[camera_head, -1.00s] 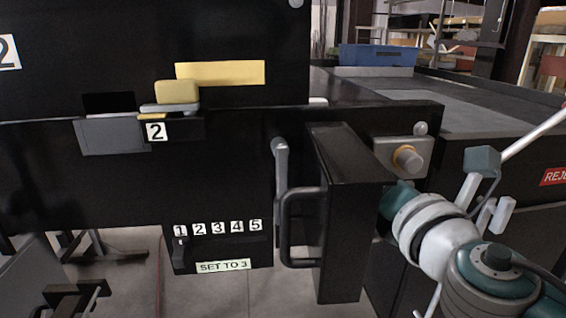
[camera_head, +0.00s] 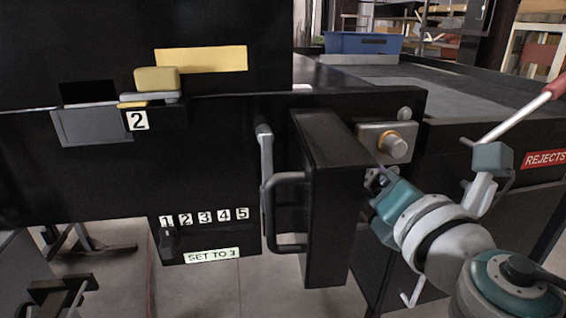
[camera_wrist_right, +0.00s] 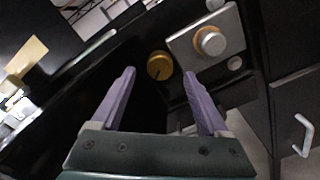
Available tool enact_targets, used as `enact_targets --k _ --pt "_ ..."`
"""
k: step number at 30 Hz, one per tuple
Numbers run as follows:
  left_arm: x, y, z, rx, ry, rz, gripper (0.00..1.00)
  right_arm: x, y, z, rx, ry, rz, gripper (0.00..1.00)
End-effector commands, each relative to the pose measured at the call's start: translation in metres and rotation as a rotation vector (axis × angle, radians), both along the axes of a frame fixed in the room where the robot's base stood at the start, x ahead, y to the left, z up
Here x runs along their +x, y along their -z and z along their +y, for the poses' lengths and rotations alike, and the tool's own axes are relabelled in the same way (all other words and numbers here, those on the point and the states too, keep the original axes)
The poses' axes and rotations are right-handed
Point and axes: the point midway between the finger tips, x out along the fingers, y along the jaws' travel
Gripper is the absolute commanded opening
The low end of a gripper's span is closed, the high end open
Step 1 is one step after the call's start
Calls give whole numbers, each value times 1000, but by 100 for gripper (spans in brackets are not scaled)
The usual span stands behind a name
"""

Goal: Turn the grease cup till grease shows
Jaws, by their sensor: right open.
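A round brass cap with a dark line on its face, which looks like the grease cup (camera_wrist_right: 159,66), shows in the right wrist view, beyond and between my fingertips. I see no grease on it. It is not visible in the head view. My right gripper (camera_wrist_right: 162,84) is open and empty, its two purple fingers spread apart and short of the brass cap. In the head view the right gripper (camera_head: 374,180) is just right of the black upright box, below the knob plate, its fingers partly hidden. My left gripper is not in view.
A silver knob with an orange ring (camera_head: 393,146) sits on a grey plate above the right gripper. The black box with a loop handle (camera_head: 287,210) stands close on its left. A lever strip marked 1 to 5 (camera_head: 207,217) and a REJECTS sign (camera_head: 545,160) also show.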

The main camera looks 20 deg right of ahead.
Motion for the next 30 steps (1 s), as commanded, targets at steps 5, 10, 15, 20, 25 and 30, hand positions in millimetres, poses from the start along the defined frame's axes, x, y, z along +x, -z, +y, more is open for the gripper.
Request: enact_targets --k 5,10,15,20,25,30 --pt "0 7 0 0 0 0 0 -35 3 8 1 -1 3 78" --pt "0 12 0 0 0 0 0 -56 2 14 0 -1 2 78" --pt "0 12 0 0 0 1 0 -64 0 15 -1 1 -1 78" --pt "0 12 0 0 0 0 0 -65 0 15 -1 1 -1 78" --pt "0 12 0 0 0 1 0 -64 0 15 0 1 -1 78" --pt "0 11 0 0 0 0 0 -65 -1 13 26 14 -1 78"
